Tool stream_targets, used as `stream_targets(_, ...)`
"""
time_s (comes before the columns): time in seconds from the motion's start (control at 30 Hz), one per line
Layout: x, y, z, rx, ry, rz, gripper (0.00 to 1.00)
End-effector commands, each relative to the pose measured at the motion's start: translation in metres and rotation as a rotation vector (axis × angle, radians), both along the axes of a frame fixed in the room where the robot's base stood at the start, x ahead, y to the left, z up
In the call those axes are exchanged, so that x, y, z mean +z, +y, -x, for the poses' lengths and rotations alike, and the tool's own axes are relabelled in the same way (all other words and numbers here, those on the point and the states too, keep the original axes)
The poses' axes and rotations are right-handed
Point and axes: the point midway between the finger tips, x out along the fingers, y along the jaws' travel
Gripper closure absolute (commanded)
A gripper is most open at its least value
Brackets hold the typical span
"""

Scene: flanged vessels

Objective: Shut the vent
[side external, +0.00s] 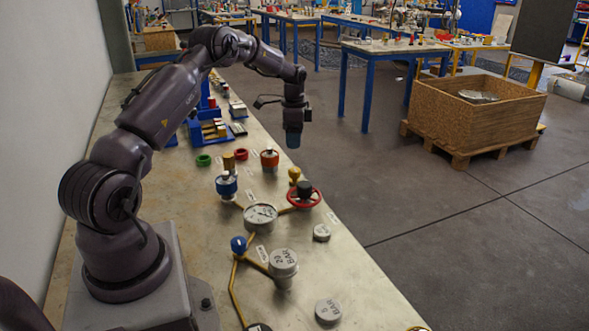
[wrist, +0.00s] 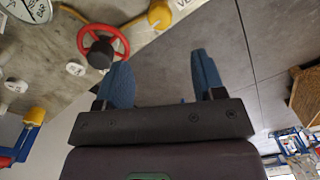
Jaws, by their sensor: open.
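My gripper (side external: 293,139) is raised above the right edge of the bench, beyond the gauge and valves. In the wrist view its two blue fingers (wrist: 162,76) are apart with nothing between them. A partly cropped label starting "VE" (wrist: 185,4) lies beside a tan-gold knob (wrist: 160,14), apart from the fingers. That may be the vent, but the full word is cut off. The gold knob (side external: 294,175) stands behind a red handwheel (side external: 303,196) with a dark hub. The handwheel (wrist: 97,45) is left of the knob in the wrist view. How far the knob is turned is unclear.
A dial gauge (side external: 260,214) joins yellow pipes on the bench (side external: 190,250). A wooden crate (side external: 475,115) stands on the floor; the air around my gripper is clear.

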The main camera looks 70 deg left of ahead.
Motion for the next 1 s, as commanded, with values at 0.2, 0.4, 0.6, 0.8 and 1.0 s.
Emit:
stream_targets(0.2, -0.048, 0.001, 0.0, 0.001, 0.004, 0.004, 0.37)
stream_targets(0.4, -0.085, 0.003, -0.001, 0.002, 0.002, 0.002, 0.37)
stream_targets(0.6, -0.106, 0.004, -0.002, 0.002, 0.001, 0.0, 0.37)
stream_targets(0.8, -0.111, 0.004, -0.002, 0.002, 0.0, 0.0, 0.37)
stream_targets(1.0, -0.111, 0.004, -0.002, 0.003, 0.0, 0.0, 0.44)
